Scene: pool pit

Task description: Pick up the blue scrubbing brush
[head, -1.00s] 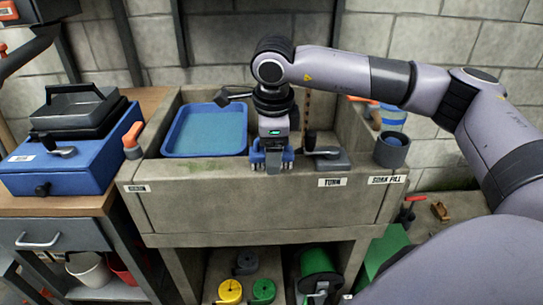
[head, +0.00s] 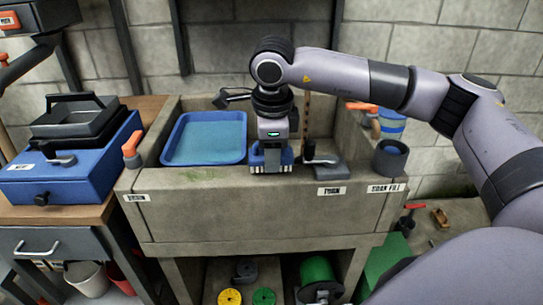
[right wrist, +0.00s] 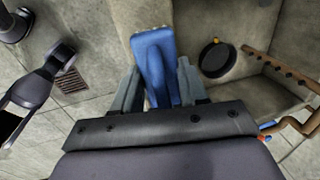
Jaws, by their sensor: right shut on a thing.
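The blue scrubbing brush (head: 257,158) is at the front ledge of the concrete sink, with pale bristles along its lower edge. My right gripper (head: 272,158) comes down on it from above and is shut on it, covering its middle. In the right wrist view the blue brush (right wrist: 155,62) sits between the two grey fingers of the right gripper (right wrist: 157,88). I cannot tell whether the bristles touch the ledge or are slightly above it. My left gripper is not in view.
A blue tray (head: 205,158) lies left of the gripper on the sink (head: 250,212). A dark lever (head: 322,160) stands close on the right, with a dark cup (head: 390,158) beyond. An orange-handled valve (head: 131,150) is at the left corner. Reels (head: 230,297) lie below.

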